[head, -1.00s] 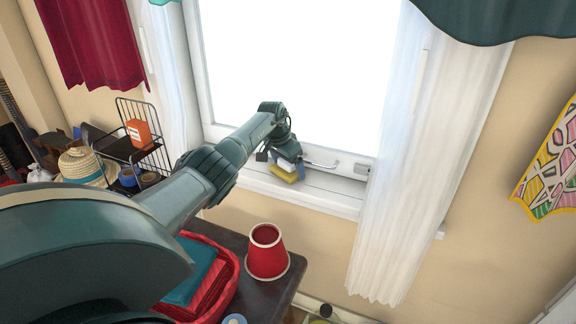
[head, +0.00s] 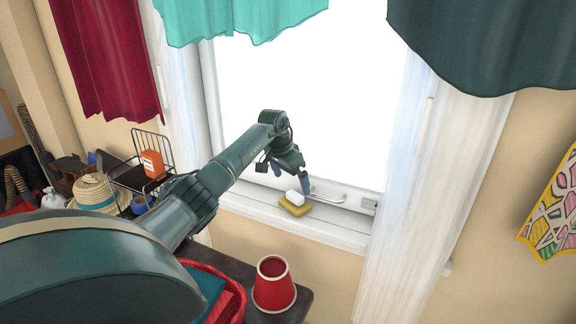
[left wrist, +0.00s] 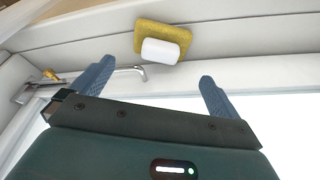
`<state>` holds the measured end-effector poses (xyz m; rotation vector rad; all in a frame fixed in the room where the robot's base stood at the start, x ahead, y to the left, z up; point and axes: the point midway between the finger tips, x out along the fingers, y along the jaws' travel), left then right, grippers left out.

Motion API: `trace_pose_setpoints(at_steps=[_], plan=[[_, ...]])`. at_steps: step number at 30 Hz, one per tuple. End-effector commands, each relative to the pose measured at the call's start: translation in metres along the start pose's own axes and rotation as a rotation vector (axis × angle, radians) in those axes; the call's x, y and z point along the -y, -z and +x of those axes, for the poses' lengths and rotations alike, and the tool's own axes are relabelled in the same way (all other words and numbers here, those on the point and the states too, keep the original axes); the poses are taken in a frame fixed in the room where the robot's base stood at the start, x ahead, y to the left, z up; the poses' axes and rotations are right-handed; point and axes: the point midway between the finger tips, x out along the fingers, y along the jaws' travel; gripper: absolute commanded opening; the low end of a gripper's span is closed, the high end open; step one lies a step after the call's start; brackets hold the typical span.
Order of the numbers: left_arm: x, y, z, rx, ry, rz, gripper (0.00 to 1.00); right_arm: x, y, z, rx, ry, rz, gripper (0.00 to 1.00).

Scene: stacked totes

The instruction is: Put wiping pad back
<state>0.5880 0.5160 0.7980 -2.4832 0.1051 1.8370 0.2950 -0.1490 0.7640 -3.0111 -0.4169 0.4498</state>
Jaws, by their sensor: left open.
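The wiping pad (head: 294,205), a yellow pad with a white block-shaped grip on top, lies on the white window sill. It also shows in the left wrist view (left wrist: 178,34), beyond the fingertips. My left gripper (head: 293,182) is just above and beside the pad at the window. In the left wrist view its two blue fingers (left wrist: 153,82) are spread apart with nothing between them, and the pad is clear of them. My right gripper is not in view.
A metal window handle (head: 328,197) is close to the pad on the right. A red cup-shaped container (head: 273,285) stands on the dark table below, beside a red basket (head: 236,302). A wire rack (head: 150,150) with an orange box stands at left. A white curtain (head: 405,200) hangs at right.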

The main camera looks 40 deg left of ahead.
Motion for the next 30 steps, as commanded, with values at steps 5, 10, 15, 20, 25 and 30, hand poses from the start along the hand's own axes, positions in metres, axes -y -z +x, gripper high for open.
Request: trace_pose_setpoints(at_steps=[5,10,15,20,25,30], plan=[[0.000,0.000,-0.026,-0.001,0.001,0.001,1.00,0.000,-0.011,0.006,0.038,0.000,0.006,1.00],[0.000,0.000,-0.033,0.001,0.000,0.001,1.00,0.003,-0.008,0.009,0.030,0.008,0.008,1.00],[0.000,0.000,-0.033,0.001,0.000,0.001,1.00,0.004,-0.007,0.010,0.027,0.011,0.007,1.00],[0.000,0.000,-0.033,0.001,0.000,0.000,1.00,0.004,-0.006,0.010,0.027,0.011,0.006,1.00],[0.000,0.000,-0.033,0.001,0.000,0.000,1.00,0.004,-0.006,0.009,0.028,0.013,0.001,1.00],[0.000,0.000,-0.033,0.001,0.000,0.000,1.00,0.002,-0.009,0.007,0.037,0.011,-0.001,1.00]])
